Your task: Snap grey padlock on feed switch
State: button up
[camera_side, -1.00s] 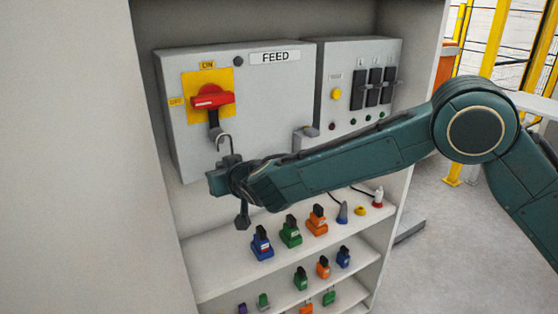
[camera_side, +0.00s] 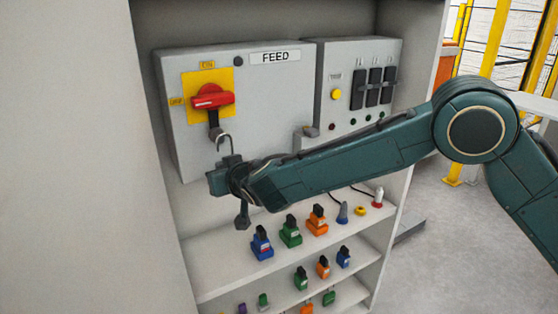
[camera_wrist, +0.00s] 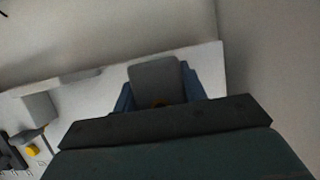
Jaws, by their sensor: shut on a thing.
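The feed switch (camera_side: 212,97) has a red handle on a yellow plate on the grey FEED box. Its handle lies roughly level, and a dark tab (camera_side: 214,124) hangs below it. My gripper (camera_side: 219,180) is below the switch, shut on the grey padlock (camera_side: 230,160). The padlock's shackle points up, close under the tab; I cannot tell whether they touch. In the wrist view the padlock's grey body (camera_wrist: 155,78) sits between the blue fingers of my gripper (camera_wrist: 160,102). The shackle is hidden there.
A second grey box (camera_side: 358,100) with black switches and a yellow button stands to the right. A small grey bracket (camera_side: 306,133) juts out between the boxes. A cabinet wall (camera_side: 80,160) stands left.

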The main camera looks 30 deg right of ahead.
jog(key=shift+w, duration=0.95)
dwell(0.4)
jog(key=shift+s, duration=0.2)
jog(key=shift+s, duration=0.35)
jog(key=shift+s, duration=0.1)
jog(key=shift+w, duration=0.65)
dwell(1.7)
jog(key=o, duration=1.1)
jog(key=shift+d, duration=0.1)
